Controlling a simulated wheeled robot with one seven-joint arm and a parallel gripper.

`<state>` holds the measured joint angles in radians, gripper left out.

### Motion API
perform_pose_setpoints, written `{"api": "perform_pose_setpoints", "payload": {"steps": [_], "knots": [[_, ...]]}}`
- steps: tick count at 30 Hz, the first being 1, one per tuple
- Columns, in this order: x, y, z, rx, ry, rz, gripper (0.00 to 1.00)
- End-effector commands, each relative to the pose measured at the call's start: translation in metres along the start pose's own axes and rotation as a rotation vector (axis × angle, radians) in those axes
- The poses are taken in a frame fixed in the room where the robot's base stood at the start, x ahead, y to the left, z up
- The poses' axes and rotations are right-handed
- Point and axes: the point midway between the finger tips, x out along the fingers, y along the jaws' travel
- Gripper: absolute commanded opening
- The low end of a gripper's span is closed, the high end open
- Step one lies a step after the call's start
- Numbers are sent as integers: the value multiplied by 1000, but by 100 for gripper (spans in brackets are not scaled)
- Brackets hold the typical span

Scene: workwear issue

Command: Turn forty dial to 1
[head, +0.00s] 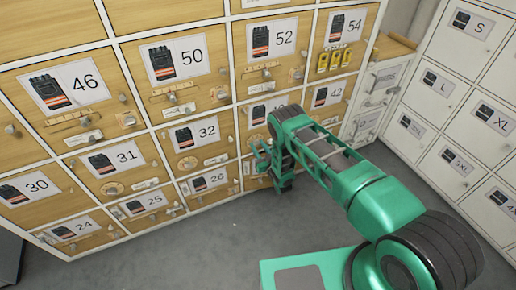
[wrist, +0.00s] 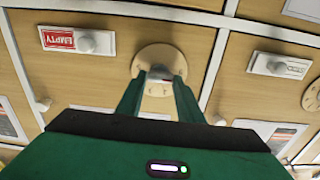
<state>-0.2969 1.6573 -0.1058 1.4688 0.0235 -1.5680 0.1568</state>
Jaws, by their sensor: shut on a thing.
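In the wrist view a round pale wooden dial (wrist: 150,57) with small dark marks sits on a locker door ahead of me. My gripper (wrist: 160,78) has its two green fingers closed in on the knob at the dial's centre. The fingers cover part of the knob and lower dial face, so I cannot read its setting. In the head view my gripper (head: 262,156) is at the wooden locker front, below a glove label (head: 260,113) whose number my arm hides. The dial itself is hidden or too small to make out there.
Neighbouring doors carry labels 32 (head: 208,129) and 42 (head: 327,95). In the wrist view a red EMPTY sign (wrist: 60,39) appears upside down beside a knob. White lockers (head: 465,110) stand to the right. Grey floor (head: 190,240) is clear in front.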

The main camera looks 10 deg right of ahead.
Motion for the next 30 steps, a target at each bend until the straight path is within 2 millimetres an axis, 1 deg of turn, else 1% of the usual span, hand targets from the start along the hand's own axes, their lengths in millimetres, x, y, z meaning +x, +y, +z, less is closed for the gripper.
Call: {"api": "perform_pose_setpoints", "payload": {"steps": [9,15,22,30], "knots": [[0,2,0,251,0,0,11],[0,4,0,376,0,0,11],[0,5,0,461,0,1,11],[0,6,0,490,0,1,11]]}}
